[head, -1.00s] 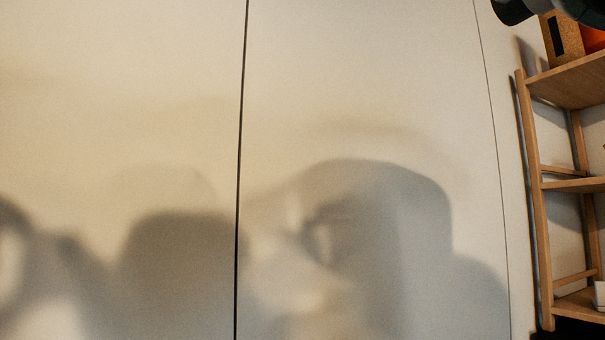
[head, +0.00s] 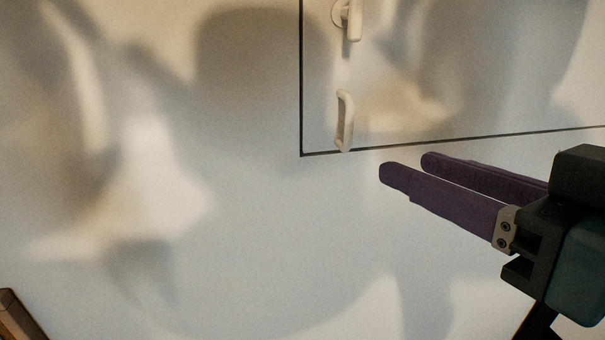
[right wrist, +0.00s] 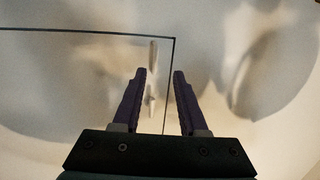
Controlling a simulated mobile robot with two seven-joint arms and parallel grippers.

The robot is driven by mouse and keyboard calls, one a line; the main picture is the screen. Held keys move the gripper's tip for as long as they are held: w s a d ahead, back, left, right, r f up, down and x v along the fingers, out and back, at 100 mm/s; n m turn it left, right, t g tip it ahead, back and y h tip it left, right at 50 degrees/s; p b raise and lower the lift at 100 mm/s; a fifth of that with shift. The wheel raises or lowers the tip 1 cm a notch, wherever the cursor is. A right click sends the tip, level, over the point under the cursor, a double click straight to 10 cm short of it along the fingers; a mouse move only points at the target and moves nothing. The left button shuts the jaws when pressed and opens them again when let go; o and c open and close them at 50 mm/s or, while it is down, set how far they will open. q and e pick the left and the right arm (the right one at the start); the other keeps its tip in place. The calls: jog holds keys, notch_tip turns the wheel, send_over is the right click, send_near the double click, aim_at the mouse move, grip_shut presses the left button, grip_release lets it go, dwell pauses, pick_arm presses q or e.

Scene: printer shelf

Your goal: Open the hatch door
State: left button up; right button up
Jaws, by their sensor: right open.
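The hatch door (head: 480,95) is a pale panel outlined by a thin dark seam, flush with the white wall around it. A white bar handle (head: 344,120) is near its lower left corner, with a white turn-handle (head: 350,18) above it, cut by the top edge. My right gripper (head: 408,167) has purple fingers, open and empty, just below and right of the bar handle in the head view. The right wrist view shows the fingers (right wrist: 159,72) spread, with the bar handle (right wrist: 152,54) beyond them. My left gripper is not in view.
The white wall (head: 250,240) left of and below the hatch is bare, marked only by soft shadows. A brown edge (head: 18,318) of something shows at the lower left corner; I cannot tell what it is.

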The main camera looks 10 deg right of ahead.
aim_at(352, 124)
jog(key=shift+t, duration=0.9)
jog(key=x, duration=0.5)
jog(key=p+x, duration=0.1)
jog(key=x, duration=0.4)
jog(key=shift+d+r+p, duration=0.2)
jog(key=shift+p, duration=0.1)
jog(key=shift+w+a, duration=0.1)
jog(key=shift+w, duration=0.4)
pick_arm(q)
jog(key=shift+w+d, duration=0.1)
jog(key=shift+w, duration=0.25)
pick_arm(e)
jog(key=shift+f, duration=0.1)
grip_shut()
